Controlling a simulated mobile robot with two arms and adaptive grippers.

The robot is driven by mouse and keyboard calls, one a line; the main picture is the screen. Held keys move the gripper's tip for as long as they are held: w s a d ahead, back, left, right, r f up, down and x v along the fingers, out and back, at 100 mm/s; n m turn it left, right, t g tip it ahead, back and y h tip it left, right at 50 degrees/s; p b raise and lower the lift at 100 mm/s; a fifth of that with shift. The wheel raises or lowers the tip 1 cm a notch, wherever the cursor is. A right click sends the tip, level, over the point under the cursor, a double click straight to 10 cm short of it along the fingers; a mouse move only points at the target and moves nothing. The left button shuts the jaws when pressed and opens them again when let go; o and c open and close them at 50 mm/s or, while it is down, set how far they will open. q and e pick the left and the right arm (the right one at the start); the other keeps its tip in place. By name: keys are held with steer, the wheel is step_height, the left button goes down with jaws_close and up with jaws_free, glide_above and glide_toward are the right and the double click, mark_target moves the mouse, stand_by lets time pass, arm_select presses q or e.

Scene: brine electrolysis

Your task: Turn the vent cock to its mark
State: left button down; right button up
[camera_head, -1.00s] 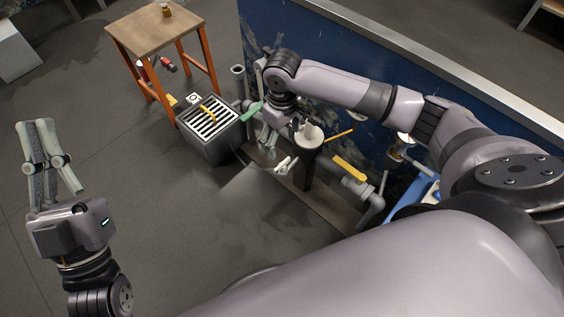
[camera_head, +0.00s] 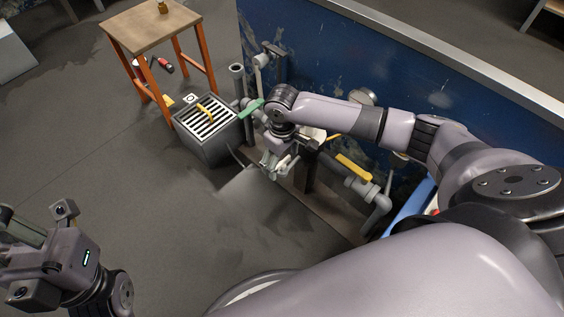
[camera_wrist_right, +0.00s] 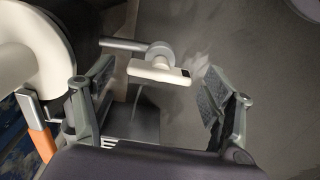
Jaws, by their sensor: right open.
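In the right wrist view a white bar-shaped handle (camera_wrist_right: 160,72), which looks like the vent cock, sits on a grey round hub at the end of a short grey pipe. It lies nearly level, with a small dark patch at its right end. My right gripper (camera_wrist_right: 157,80) is open, one finger left of the handle and one right, with gaps on both sides. In the head view my right gripper (camera_head: 271,163) points down by the pipework and largely hides the cock. I cannot make out a mark with certainty. My left gripper (camera_head: 22,238) is at the left edge, partly cut off.
A green lever (camera_head: 251,108) and a yellow lever (camera_head: 353,167) sit on the pipework along the blue wall (camera_head: 310,60). A grated grey box (camera_head: 207,152) stands left of it, near a wooden stool (camera_head: 150,26). A white rounded body (camera_wrist_right: 22,50) is close left in the wrist view. Open floor lies left.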

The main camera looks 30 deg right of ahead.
steer(key=shift+f, duration=0.1)
steer(key=shift+c, duration=0.2)
steer(key=c, duration=1.1)
